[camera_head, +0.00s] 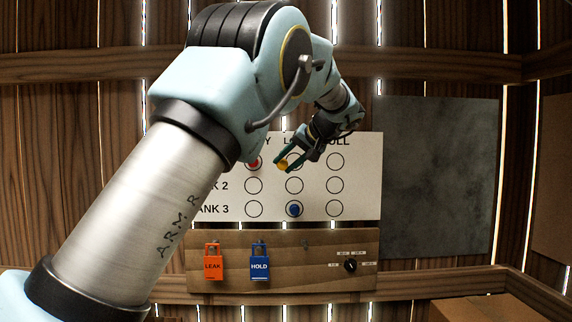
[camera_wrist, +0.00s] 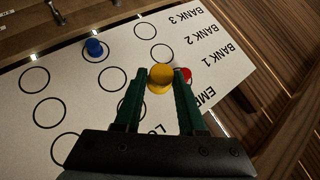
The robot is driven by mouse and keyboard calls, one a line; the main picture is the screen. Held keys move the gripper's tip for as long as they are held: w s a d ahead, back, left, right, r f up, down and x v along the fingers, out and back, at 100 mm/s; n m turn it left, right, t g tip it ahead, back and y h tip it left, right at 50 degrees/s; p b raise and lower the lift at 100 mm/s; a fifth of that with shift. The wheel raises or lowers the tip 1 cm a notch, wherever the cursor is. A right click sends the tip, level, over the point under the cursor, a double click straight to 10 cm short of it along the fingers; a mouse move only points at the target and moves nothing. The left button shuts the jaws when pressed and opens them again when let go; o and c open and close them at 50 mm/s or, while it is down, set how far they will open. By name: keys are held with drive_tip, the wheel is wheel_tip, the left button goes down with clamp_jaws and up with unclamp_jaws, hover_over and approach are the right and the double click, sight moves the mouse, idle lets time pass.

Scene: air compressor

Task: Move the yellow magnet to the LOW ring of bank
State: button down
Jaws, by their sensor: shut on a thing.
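The yellow magnet (camera_wrist: 160,76) is pinched between the green fingertips of my gripper (camera_wrist: 158,84). In the head view the yellow magnet (camera_head: 283,165) appears in the top row, between the red magnet (camera_head: 254,164) and the LOW column. I cannot tell whether it touches the white board (camera_head: 370,190). The board has rings in rows BANK 1 to BANK 3 and columns EMPTY, LOW and FULL. The red magnet is in the BANK 1 EMPTY ring. The blue magnet (camera_head: 294,209) is in the BANK 3 LOW ring. My gripper partly hides the top-row LOW ring and the column headings.
Below the board, a wooden panel (camera_head: 220,285) holds an orange LEAK padlock (camera_head: 213,264), a blue HOLD padlock (camera_head: 260,264) and a black dial (camera_head: 350,264). A grey panel (camera_head: 440,170) is on the wall to the right. A box (camera_head: 470,310) stands at lower right.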

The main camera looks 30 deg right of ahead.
drive_tip(key=shift+f, duration=0.1)
drive_tip(key=s+d+f+b, duration=0.1)
drive_tip(key=d+f+b, duration=0.2)
drive_tip(key=f, duration=0.5)
drive_tip(key=shift+s+d+b, duration=0.35)
drive_tip(key=shift+s+b, duration=0.05)
drive_tip(key=shift+b, duration=0.25)
idle(0.4)
drive_tip(key=shift+w+r, duration=0.1)
drive_tip(key=shift+w+d+r+p, duration=0.1)
drive_tip(key=shift+w+d+p, duration=0.5)
drive_tip(key=shift+w+p, duration=0.8)
drive_tip(key=shift+w+d+f+p, duration=0.1)
drive_tip(key=shift+w+d+p, duration=0.5)
drive_tip(key=shift+w+p, duration=0.8)
drive_tip(key=shift+w+d+r+p, duration=0.1)
drive_tip(key=shift+w+d+p, duration=0.7)
drive_tip(key=shift+p, duration=0.9)
drive_tip(key=shift+w, duration=0.45)
